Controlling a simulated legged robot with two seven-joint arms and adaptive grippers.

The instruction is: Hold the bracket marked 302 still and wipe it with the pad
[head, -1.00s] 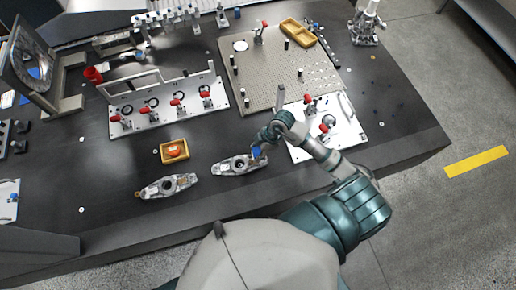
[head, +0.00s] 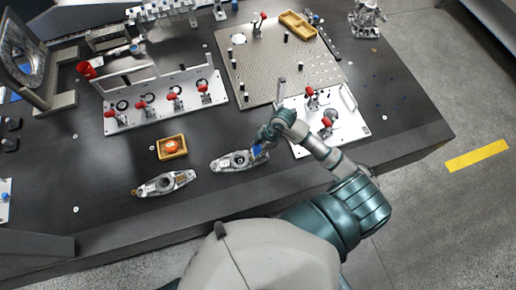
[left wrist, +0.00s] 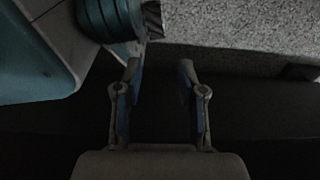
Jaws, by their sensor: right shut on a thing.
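Two metal brackets lie near the table's front edge in the head view: a right one (head: 232,161) and a left one (head: 160,184). Their markings are too small to read, so I cannot tell which is 302. My right gripper (head: 262,148) is shut on the right end of the right bracket, and blue shows at its fingers. An orange piece (head: 170,146), perhaps the pad, lies in a small yellow tray (head: 184,151) behind the brackets. My left gripper (left wrist: 160,85) is open and empty in the dim left wrist view; the head view does not show it.
A fixture plate with red clamps (head: 217,98) stands behind the tray. A perforated board (head: 262,75) and a white plate with red clamps (head: 350,128) lie behind my right arm. The dark table (head: 110,165) is clear around the left bracket.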

